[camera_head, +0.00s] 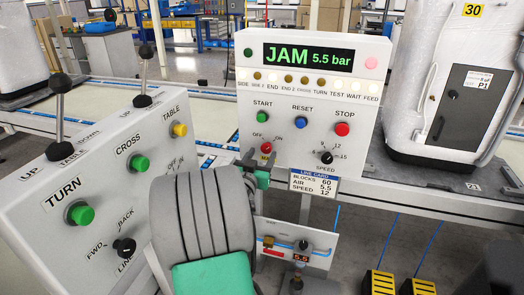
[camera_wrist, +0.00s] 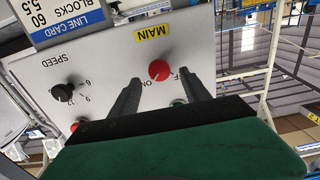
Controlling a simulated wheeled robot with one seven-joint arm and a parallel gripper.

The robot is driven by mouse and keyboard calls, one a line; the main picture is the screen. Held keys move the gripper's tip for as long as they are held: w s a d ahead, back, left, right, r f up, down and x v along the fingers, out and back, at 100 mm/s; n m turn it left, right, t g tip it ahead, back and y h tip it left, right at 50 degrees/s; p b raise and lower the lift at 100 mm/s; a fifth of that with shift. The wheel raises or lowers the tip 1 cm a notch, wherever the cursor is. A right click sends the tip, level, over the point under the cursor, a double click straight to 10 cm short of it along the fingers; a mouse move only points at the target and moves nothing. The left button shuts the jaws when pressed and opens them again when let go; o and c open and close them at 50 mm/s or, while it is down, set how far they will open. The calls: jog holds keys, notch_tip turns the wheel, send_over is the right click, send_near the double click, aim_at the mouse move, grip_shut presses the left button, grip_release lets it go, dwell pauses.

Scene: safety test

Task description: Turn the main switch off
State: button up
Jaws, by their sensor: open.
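The main switch is a red knob (camera_head: 266,148) on the lower left of the grey panel (camera_head: 372,80), between OFF on its left and ON on its right. In the wrist view the red knob (camera_wrist: 159,70) shows below an upside-down yellow MAIN label (camera_wrist: 153,34). My gripper (camera_head: 260,159) is at the panel's lower left, close to the knob. In the wrist view my gripper (camera_wrist: 160,79) is open, with a dark finger on each side of the knob. Whether the fingers touch it, and which way its pointer faces, I cannot tell.
The panel also has green START (camera_head: 262,117), blue RESET (camera_head: 301,122) and red STOP (camera_head: 342,129) buttons and a black SPEED knob (camera_head: 326,158). Its display (camera_head: 309,57) reads JAM 5.5 bar. A console (camera_head: 105,180) with buttons and levers stands at left. A line card (camera_head: 314,183) hangs below.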

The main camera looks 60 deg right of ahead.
aim_at(267, 147)
jog(key=shift+w+d, duration=0.15)
jog(key=shift+d, duration=0.6)
jog(key=shift+w+d, duration=0.1)
jog(key=shift+d, duration=0.6)
jog(key=shift+c, duration=0.4)
grip_shut()
